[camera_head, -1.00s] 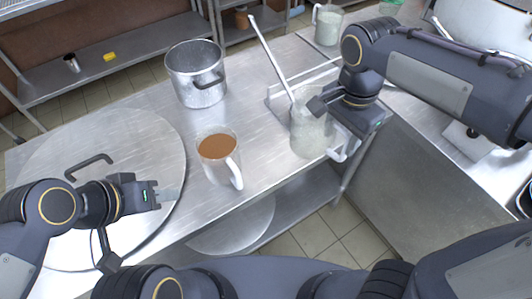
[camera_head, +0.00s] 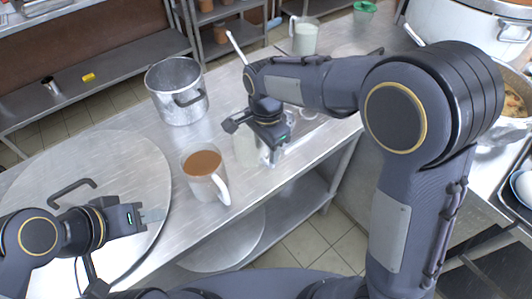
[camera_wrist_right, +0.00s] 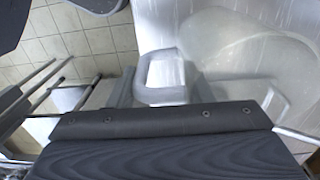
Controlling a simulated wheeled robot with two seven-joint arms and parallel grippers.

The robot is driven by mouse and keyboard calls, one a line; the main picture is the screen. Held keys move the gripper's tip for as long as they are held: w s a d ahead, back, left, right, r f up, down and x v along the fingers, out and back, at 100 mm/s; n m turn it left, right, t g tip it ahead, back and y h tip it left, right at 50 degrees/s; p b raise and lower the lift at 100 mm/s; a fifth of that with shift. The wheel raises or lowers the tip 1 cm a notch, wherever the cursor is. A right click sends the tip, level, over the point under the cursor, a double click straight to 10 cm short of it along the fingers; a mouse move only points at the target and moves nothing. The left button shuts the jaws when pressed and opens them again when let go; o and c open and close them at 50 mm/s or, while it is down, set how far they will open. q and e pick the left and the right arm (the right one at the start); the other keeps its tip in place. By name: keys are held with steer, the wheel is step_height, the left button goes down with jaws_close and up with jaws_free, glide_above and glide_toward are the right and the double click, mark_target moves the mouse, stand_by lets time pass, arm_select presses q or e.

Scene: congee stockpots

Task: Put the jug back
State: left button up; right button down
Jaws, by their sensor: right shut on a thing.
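A clear, whitish jug (camera_head: 246,150) is by the front edge of the steel table, partly hidden under my right gripper (camera_head: 262,142). My right gripper is shut on the jug's handle side. The right wrist view shows a pale loop handle (camera_wrist_right: 160,77) and the clear body (camera_wrist_right: 255,65) close to the gripper. I cannot tell whether the jug's base touches the table. A second jug (camera_head: 206,177) with brown liquid stands upright just left of it, its white handle facing right. My left gripper (camera_head: 150,215) hangs above the round lid; its jaw gap is unclear.
A metal pot (camera_head: 177,92) stands behind the brown-filled jug. A large round lid (camera_head: 120,160) covers the table's left. A jug of white contents (camera_head: 304,37) stands at the back. A ladle handle (camera_head: 236,46) rises behind my right arm. A large stockpot (camera_head: 465,30) is at far right.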

mark_target(266, 161)
steer(key=shift+w+a+f, duration=0.1)
steer(key=shift+f, duration=1.55)
steer(key=shift+f, duration=0.15)
steer(key=c, duration=0.7)
jaws_free()
